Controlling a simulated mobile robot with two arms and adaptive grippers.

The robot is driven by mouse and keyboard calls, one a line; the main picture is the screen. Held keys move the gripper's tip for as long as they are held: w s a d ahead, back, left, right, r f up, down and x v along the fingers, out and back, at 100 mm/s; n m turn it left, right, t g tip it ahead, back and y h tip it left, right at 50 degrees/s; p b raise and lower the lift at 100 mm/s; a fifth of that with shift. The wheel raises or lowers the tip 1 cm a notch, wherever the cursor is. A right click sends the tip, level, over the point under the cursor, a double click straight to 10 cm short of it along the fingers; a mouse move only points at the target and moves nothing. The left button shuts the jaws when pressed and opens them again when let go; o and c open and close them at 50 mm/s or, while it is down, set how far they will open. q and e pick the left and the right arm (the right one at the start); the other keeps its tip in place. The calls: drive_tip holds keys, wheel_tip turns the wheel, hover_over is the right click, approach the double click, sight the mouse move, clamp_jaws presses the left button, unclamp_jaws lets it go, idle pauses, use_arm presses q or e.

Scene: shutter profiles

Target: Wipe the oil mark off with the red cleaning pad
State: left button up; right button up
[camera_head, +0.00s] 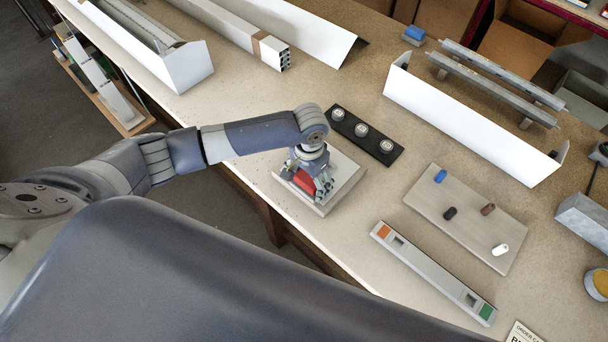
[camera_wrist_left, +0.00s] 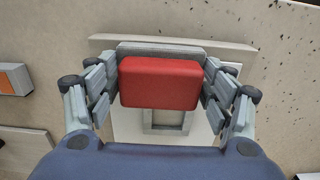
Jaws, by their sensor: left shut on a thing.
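My left gripper (camera_head: 313,184) is shut on the red cleaning pad (camera_head: 304,181), low over a pale square plate (camera_head: 345,180) near the table's front edge. In the left wrist view the red pad (camera_wrist_left: 160,83) sits between the two sets of fingers, with the plate (camera_wrist_left: 128,125) behind it. A grey square outline shows on the plate below the pad. I cannot tell whether the pad touches the plate. I cannot make out the oil mark; the pad and gripper hide part of the plate. My right gripper is not in view.
A black strip with several round metal knobs (camera_head: 362,131) lies just behind the plate. To the right are a grey board with several small coloured pieces (camera_head: 465,220) and a long bar with orange and green ends (camera_head: 432,272). White profiles (camera_head: 470,125) lie farther back.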

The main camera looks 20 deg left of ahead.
sight(300, 171)
use_arm(q)
drive_tip(key=shift+s+d, duration=0.1)
drive_tip(key=shift+s+d+r, duration=0.1)
drive_tip(key=shift+s+d, duration=0.05)
drive_tip(key=shift+d, duration=0.5)
drive_tip(key=shift+s+d, duration=0.15)
drive_tip(key=shift+d, duration=0.45)
drive_tip(key=shift+a, duration=0.15)
drive_tip(key=shift+w+a, duration=0.25)
drive_tip(key=shift+a, duration=0.45)
drive_tip(key=shift+w+a, duration=0.2)
drive_tip(key=shift+a, duration=0.45)
drive_tip(key=shift+a, duration=0.1)
drive_tip(key=shift+w+a, duration=0.25)
drive_tip(key=shift+a, duration=0.4)
drive_tip(key=shift+w+a, duration=0.25)
drive_tip(key=shift+a, duration=0.4)
